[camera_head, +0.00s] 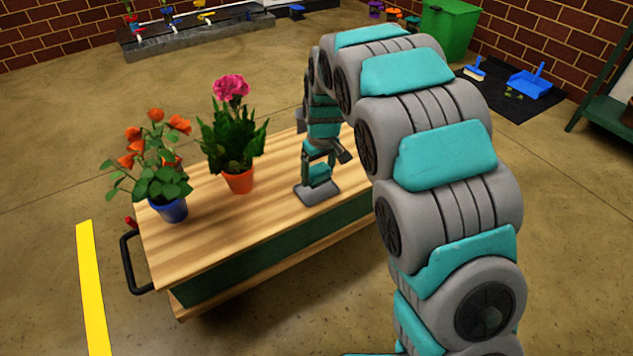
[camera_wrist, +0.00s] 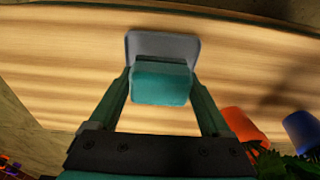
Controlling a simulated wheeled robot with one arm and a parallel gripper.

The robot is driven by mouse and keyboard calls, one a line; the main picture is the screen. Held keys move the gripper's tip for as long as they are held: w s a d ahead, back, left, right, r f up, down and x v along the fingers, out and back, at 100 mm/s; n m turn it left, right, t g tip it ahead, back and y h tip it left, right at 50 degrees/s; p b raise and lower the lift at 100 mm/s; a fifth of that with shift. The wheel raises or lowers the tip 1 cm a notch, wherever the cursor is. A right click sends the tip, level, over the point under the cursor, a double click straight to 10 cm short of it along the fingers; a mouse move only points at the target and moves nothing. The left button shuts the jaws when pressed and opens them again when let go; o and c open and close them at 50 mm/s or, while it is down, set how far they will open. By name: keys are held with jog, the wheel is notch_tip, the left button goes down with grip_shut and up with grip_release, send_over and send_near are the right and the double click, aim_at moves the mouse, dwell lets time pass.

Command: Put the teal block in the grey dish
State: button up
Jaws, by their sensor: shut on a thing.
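The teal block (camera_head: 319,175) is between the fingers of my gripper (camera_head: 319,172). It sits over the grey dish (camera_head: 318,197), a small square dish on the wooden cart top. In the wrist view my gripper (camera_wrist: 162,92) is shut on the teal block (camera_wrist: 161,84), one finger on each side. The grey dish (camera_wrist: 162,42) shows just beyond and below the block. The block hides part of the dish, and I cannot tell if the two touch.
On the wooden cart (camera_head: 270,215), an orange pot (camera_head: 239,181) with a pink flower stands left of the dish. A blue pot (camera_head: 170,209) with orange flowers stands farther left. A black handle (camera_head: 132,262) is at the cart's left end. Bare wood lies in front of the pots.

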aim_at(317, 182)
jog(key=shift+w+a, duration=0.15)
jog(key=shift+w, duration=0.05)
jog(key=shift+f+b, duration=0.35)
jog(key=shift+f, duration=1.45)
jog(key=shift+f, duration=0.15)
jog(key=o, duration=1)
